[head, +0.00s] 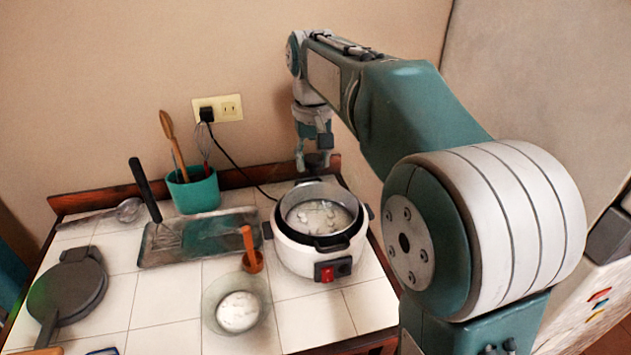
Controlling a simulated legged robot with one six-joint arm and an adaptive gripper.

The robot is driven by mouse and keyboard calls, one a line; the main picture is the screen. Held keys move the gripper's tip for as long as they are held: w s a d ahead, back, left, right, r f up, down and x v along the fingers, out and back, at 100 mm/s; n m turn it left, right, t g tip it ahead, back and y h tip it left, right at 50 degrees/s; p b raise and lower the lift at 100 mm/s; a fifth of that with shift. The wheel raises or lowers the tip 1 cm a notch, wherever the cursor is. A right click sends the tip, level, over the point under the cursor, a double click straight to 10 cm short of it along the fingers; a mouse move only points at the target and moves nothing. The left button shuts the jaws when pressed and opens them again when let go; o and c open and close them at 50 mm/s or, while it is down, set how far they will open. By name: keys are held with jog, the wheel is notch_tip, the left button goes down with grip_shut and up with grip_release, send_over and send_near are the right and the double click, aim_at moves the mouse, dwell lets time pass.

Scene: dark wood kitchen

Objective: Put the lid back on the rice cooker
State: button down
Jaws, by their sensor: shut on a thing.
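The rice cooker (293,256) is a white round pot with dark side handles and a red switch, at the right of the tiled counter. A grey metal rim and whitish contents show in its top. My gripper (314,162) hangs pointing down just behind and above the cooker's far rim. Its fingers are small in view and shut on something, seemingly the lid. The lid's outline is hard to make out; I cannot tell whether it touches the cooker.
A glass bowl of white food (237,309) and an orange-handled scoop (252,261) stand front left of the cooker. A tray (205,235), a teal utensil pot (193,190) and a dark round pan (68,290) lie further left. A black cord runs from the outlet (230,107).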

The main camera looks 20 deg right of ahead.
aim_at(321, 167)
jog(key=w+d+f, duration=0.2)
jog(key=f, duration=0.1)
jog(key=w+f, duration=0.1)
jog(key=shift+w+d+f, duration=0.1)
jog(key=shift+d+f, duration=0.05)
jog(key=shift+d, duration=0.25)
jog(key=shift+w+f, duration=0.2)
jog(key=shift+f, duration=0.05)
jog(key=shift+w+f, duration=0.2)
jog(key=shift+f, duration=1.65)
jog(key=shift+a+f, duration=0.1)
jog(key=shift+f, duration=0.1)
jog(key=shift+a+f, duration=0.2)
jog(key=shift+f, duration=0.1)
jog(key=shift+c, duration=1)
grip_release()
jog(key=shift+d, duration=0.1)
jog(key=shift+r, duration=0.1)
